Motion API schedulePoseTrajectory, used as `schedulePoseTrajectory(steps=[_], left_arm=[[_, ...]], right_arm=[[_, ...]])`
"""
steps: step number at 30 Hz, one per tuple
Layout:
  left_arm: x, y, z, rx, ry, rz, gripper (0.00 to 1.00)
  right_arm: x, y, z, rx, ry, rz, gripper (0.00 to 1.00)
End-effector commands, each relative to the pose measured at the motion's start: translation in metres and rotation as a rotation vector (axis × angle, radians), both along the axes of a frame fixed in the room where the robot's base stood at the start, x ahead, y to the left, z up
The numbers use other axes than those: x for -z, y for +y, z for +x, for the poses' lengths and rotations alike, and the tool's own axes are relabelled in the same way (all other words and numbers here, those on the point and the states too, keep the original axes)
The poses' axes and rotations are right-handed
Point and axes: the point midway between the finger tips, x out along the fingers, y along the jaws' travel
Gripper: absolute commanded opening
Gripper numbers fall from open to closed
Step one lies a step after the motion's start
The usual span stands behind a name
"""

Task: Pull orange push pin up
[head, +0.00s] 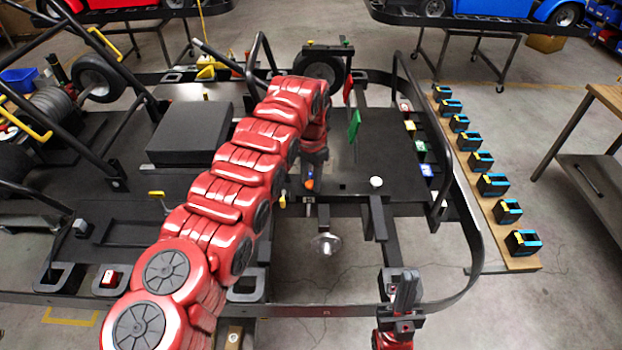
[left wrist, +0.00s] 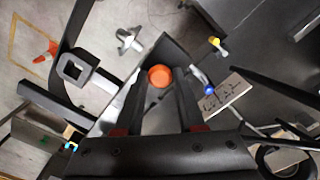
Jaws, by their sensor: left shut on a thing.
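The orange push pin (left wrist: 160,76) shows as a round orange cap in the left wrist view, between the fingertips of my left gripper (left wrist: 161,84). My left gripper is shut on it. In the head view the left gripper (head: 311,167) points down at the kart frame, and the arm hides much of this spot. My right gripper (head: 405,291) is at the lower right of the head view, apart from the pin, beside the front frame rail. Its fingers look dark and close together, but I cannot tell whether they are open or shut.
A blue-tipped pin (left wrist: 208,89) and a yellow-tipped pin (left wrist: 214,41) are close to the left gripper. Green (head: 354,125) and red flags stand behind it. A curved bumper rail (head: 470,215) bounds the kart at right. Several black-and-blue blocks line a wooden board (head: 521,262).

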Motion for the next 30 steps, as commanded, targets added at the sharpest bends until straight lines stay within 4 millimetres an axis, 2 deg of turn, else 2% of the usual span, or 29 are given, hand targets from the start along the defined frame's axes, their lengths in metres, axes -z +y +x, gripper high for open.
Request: schedulePoseTrajectory(steps=[23,24,29,30], left_arm=[[-0.011,0.0,0.001,-0.001,-0.002,-0.001,0.0],[-0.011,0.0,0.001,-0.001,-0.001,0.0,0.43],[-0.011,0.0,0.0,-0.001,-0.001,-0.001,0.72],[-0.011,0.0,0.0,0.0,-0.001,-0.001,0.73]], right_arm=[[0.003,0.0,0.0,0.0,0.0,0.0,0.0],[0.003,0.0,0.0,0.0,0.0,0.0,0.0],[0.003,0.0,0.0,0.0,0.0,0.0,0.0],[0.003,0.0,0.0,0.0,0.0,0.0,0.0]])
